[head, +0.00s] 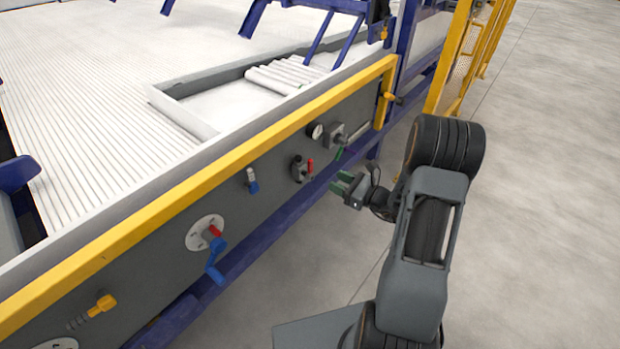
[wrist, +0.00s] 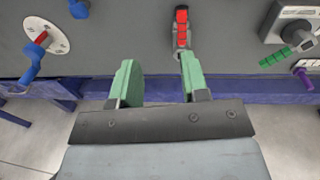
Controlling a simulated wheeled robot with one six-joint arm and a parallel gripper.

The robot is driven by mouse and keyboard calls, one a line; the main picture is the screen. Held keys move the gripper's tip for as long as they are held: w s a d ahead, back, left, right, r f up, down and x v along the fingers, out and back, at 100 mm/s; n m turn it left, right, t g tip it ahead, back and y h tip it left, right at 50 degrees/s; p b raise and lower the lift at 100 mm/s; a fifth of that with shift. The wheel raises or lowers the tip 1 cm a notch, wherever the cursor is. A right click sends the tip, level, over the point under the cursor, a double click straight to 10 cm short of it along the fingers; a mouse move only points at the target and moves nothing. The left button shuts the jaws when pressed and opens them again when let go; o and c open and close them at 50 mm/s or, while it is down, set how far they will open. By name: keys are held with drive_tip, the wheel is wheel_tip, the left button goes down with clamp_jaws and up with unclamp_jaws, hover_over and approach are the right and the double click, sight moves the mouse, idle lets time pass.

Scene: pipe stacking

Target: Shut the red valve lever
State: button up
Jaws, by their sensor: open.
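The red valve lever (head: 310,168) is a small red handle on a dark valve on the grey side panel. In the wrist view the red lever (wrist: 182,20) is at the top, right of centre, just beyond the right green finger. It points roughly up and down in that picture. My gripper (head: 341,184) is in front of the panel, to the right of the lever and apart from it. In the wrist view my gripper (wrist: 158,62) has its green fingers wide apart with nothing between them.
A blue crank (head: 215,262) on a round plate is at the left. A grey box with a green handle (wrist: 274,57) and a purple handle (wrist: 303,77) is right of the lever. A blue beam (head: 262,222) runs below the panel. The floor at right is clear.

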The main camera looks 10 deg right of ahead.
sight(312, 166)
drive_tip(key=shift+m+t+h, duration=0.6)
drive_tip(key=shift+m+t, duration=0.2)
drive_tip(key=shift+m, duration=0.1)
drive_tip(key=b+x, duration=0.1)
drive_tip(key=x, duration=0.3)
drive_tip(key=d+f+x, duration=0.1)
drive_tip(key=x, duration=0.3)
drive_tip(key=w+f+b+x, duration=0.1)
drive_tip(key=x, duration=0.4)
drive_tip(key=shift+w+d+f+b, duration=0.15)
drive_tip(key=shift+d+f+b, duration=0.05)
drive_tip(key=shift+d+b, duration=0.1)
clamp_jaws()
